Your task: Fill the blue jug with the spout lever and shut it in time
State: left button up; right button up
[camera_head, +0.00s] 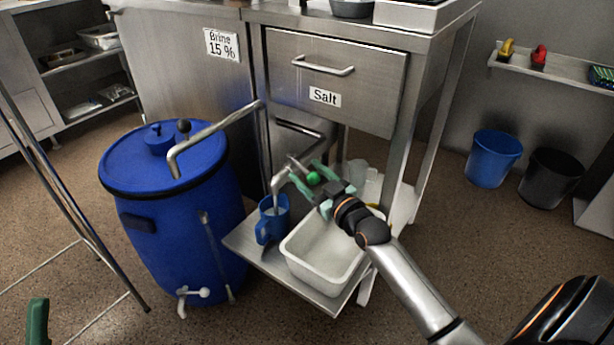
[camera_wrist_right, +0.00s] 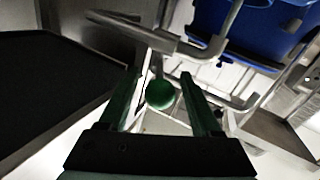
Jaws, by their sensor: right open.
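The blue jug (camera_head: 272,222) stands upright on a low metal shelf, its handle toward the left. The metal spout (camera_head: 277,186) comes down over its mouth; I cannot tell if liquid runs or how full the jug is. The spout lever ends in a green ball knob (camera_head: 313,178). My right gripper (camera_head: 308,178) is open at the knob, with its green fingers on either side. In the right wrist view the knob (camera_wrist_right: 160,95) shows between the fingers, with a gap to the right finger. A green tip of my left gripper (camera_head: 38,320) shows at the lower left; its jaws are hidden.
A white tub (camera_head: 318,275) sits on the shelf, right of the jug. A blue barrel (camera_head: 180,235) with a bent pipe stands at the left. The cabinet drawer (camera_head: 335,80) marked Salt is above the lever. A blue bucket (camera_head: 492,158) and a black bucket (camera_head: 550,178) stand at the right.

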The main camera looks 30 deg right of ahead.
jog(key=shift+w, duration=0.45)
grip_shut()
dwell(0.3)
dwell(0.9)
